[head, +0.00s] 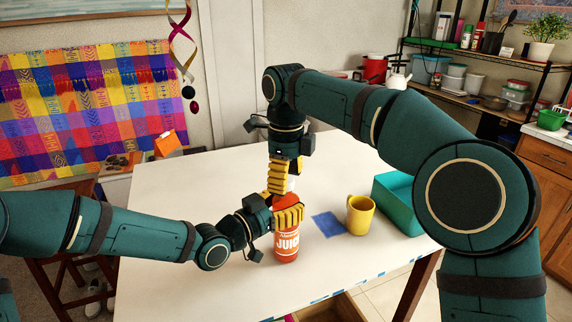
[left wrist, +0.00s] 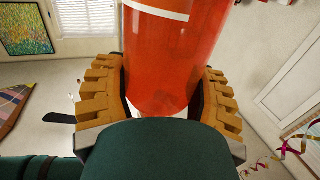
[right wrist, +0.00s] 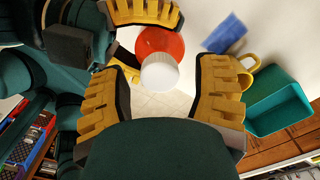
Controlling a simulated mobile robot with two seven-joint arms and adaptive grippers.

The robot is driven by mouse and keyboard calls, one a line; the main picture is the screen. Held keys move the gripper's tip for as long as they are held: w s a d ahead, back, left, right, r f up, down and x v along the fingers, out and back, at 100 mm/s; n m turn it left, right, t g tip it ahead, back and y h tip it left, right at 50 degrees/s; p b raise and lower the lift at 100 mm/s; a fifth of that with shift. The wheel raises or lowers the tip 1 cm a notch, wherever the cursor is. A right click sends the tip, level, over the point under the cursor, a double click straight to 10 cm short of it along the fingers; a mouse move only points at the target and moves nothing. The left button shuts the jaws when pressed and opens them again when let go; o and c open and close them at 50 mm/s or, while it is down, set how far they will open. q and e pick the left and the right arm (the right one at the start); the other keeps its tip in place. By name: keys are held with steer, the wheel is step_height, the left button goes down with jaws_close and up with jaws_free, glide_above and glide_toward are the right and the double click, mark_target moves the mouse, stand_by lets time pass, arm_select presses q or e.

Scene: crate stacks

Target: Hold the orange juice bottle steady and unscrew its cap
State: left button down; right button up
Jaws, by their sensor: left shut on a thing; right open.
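The orange juice bottle (head: 287,245), red-orange with "JUICE" lettering, is upright near the table's front edge; I cannot tell whether its base touches the table. My left gripper (head: 288,215) is shut around its upper body. In the left wrist view the bottle (left wrist: 172,55) fills the space between both yellow fingers. The white cap (right wrist: 160,74) is on the bottle's top in the right wrist view. My right gripper (right wrist: 161,85) is open and pointing down from above, with a finger on either side of the cap and gaps between. In the head view its fingers partly hide the cap.
A blue cloth-like square (head: 328,224), a yellow mug (head: 360,215) and a teal bin (head: 398,203) stand right of the bottle. The white table (head: 180,190) is clear on the left. Shelves with kitchenware are at the back right.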

steer(key=shift+f, duration=0.2)
jaws_close()
